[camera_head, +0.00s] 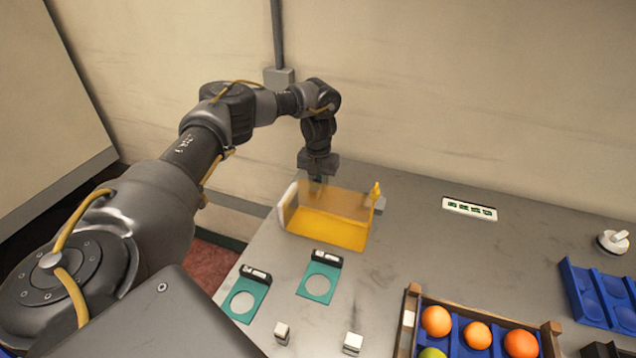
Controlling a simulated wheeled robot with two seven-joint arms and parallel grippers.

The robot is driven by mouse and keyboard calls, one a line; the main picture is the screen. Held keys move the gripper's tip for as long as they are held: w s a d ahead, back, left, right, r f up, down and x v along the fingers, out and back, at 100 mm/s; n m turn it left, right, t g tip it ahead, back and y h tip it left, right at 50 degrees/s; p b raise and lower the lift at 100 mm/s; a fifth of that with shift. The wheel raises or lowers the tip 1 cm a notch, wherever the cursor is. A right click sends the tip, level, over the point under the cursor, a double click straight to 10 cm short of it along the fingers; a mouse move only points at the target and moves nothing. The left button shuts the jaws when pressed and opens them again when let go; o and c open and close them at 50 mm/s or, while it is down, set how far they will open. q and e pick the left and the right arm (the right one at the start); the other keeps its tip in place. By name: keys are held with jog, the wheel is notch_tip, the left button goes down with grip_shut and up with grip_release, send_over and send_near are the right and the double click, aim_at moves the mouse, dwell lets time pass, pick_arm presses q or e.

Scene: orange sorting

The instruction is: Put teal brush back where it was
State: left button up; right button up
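I cannot make out a teal brush in this view. Two teal pads, a left one (246,296) and a right one (321,279), lie flat on the table, each with a pale round disc and a dark label block at its back edge. My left gripper (316,180) points down at the back left of the table, at the rear edge of a translucent yellow bin (330,228). Its fingertips are small and partly hidden there, so I cannot tell whether they hold anything. My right gripper is not clearly in view.
A wooden-framed crate (408,318) holds several oranges and a green fruit at front right. A blue tray (577,290) and a white knob-like device (613,241) stand at the right. Two small white blocks (282,332) (352,343) stand in front. The table's middle is clear.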

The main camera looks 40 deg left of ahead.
pick_arm(q)
jog(key=shift+f+b, duration=0.3)
jog(key=shift+f, duration=0.35)
dwell(0.5)
jog(key=o, duration=1.5)
jog(key=shift+r, duration=0.1)
jog(key=shift+r+p, duration=3.5)
jog(key=shift+r, duration=0.45)
